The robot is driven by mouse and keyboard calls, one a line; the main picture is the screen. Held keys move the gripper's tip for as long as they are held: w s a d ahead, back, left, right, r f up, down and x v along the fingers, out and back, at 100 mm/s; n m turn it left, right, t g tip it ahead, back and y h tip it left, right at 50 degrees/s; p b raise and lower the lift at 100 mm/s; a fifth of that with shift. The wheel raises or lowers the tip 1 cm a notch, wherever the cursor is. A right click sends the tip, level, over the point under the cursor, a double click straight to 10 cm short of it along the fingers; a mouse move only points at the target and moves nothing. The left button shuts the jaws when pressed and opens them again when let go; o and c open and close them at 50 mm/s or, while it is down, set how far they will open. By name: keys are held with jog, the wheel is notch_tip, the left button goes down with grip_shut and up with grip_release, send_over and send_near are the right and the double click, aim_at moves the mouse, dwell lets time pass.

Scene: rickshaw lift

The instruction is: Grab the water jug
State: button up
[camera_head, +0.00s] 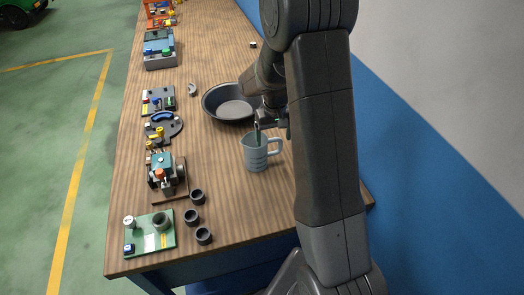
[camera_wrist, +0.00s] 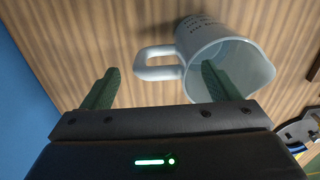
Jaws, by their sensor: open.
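The water jug (camera_head: 256,158) is a light grey-blue pitcher with a side handle, standing upright on the wooden table. My gripper (camera_head: 272,134) is open above it, pointing down, on its handle side. In the wrist view the jug (camera_wrist: 199,38) shows its open mouth, dark markings and the handle (camera_wrist: 143,62). The two green fingers of my gripper (camera_wrist: 161,84) are spread to either side of the handle. The right finger overlaps the jug's mouth; I cannot tell how far it reaches inside. Nothing is held.
A dark round pan (camera_head: 222,103) sits just behind the jug, partly hidden by my arm. Small dark cups (camera_head: 191,216) and a green board with parts (camera_head: 150,236) are at the front left. Several small assemblies line the table's left edge. Bare wood (camera_head: 240,205) lies in front of the jug.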

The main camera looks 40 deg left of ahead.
aim_at(273, 152)
jog(key=shift+d+f+p, duration=0.1)
jog(key=shift+f+p, duration=0.6)
jog(key=shift+f, duration=1.75)
jog(key=c, duration=1.4)
